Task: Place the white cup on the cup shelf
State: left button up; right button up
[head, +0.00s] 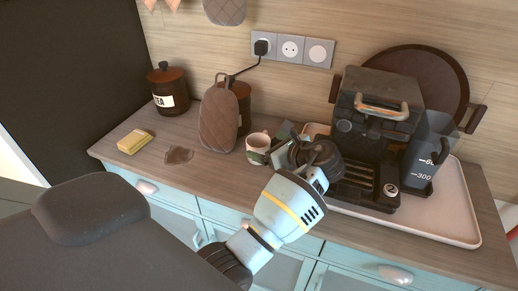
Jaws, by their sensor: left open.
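The white cup (258,148), with a dark green lower part, stands upright on the wooden counter, left of the coffee machine (372,118). My left gripper (282,140) reaches up from the lower middle to just right of the cup. It is open, and its dark body partly covers the fingers. I cannot tell whether a finger touches the cup. My right gripper is not in view. I cannot make out which surface is the cup shelf.
The coffee machine stands on a white tray (455,215) beside a measuring jug (428,150). A tea jar (168,90), a sponge (134,141) and a brown spill (178,154) are on the left. The counter's front left is mostly clear.

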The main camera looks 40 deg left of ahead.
aim_at(260, 143)
pick_arm(q)
jog(key=x, duration=0.2)
jog(key=shift+w+a, duration=0.15)
jog(key=shift+a, duration=0.2)
jog(key=shift+c, duration=1.2)
jog(key=c, duration=1)
jog(key=shift+c, duration=0.2)
jog(key=shift+r, duration=0.1)
